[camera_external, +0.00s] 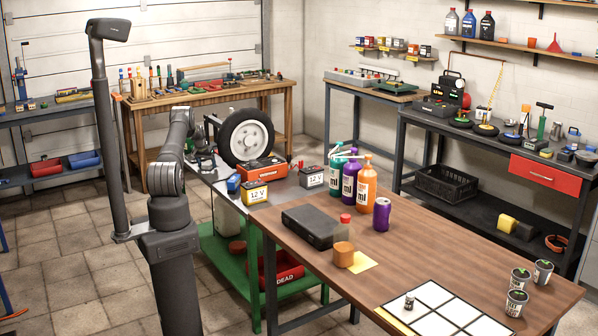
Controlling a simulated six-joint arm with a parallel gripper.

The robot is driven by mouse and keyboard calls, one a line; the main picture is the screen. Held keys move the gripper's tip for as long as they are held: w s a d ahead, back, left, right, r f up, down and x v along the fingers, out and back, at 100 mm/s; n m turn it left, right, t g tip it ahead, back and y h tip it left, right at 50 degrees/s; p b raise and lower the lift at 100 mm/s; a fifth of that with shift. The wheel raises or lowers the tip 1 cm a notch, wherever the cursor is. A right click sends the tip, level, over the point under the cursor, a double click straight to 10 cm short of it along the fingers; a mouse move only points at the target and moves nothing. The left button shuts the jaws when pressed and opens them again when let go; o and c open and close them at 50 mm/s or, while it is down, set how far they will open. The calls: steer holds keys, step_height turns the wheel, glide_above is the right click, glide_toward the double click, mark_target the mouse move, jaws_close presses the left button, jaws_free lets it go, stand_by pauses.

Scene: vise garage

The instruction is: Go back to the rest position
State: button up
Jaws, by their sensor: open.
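My arm rises from its dark base and bends over near the left end of the wooden workbench (440,235). My gripper (204,164) is at the far end of the arm, small in the picture, beside the tyre (229,143) with its white wheel rim. It is open, and I see nothing held in it. The exact gap between the fingers is too small to make out. A yellow-topped 12 V battery (254,192) and a small blue item (233,183) lie to the right of and nearer than the gripper.
An orange-red unit (262,170) and a grey battery (312,177) sit by the tyre. Several bottles, including an orange one (364,186), a purple can (381,214) and a black case (312,226) stand on the workbench. A white grid mat (440,295) and several cups (516,302) are at the near right.

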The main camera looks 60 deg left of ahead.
steer(key=v, duration=1.2)
steer(key=x, duration=1.2)
steer(key=shift+f, duration=0.2)
step_height(320, 180, up, 35)
steer(key=w+d+m, duration=0.1)
steer(key=w+d, duration=0.2)
steer(key=w, duration=0.1)
steer(key=w+d, duration=0.4)
steer(key=w+d+r+m, duration=0.1)
steer(key=w+d, duration=0.2)
steer(key=w, duration=0.2)
steer(key=shift+w+d+r+m+t+h, duration=0.1)
steer(key=shift+d+m+t+h, duration=0.2)
steer(key=shift+d+h, duration=0.1)
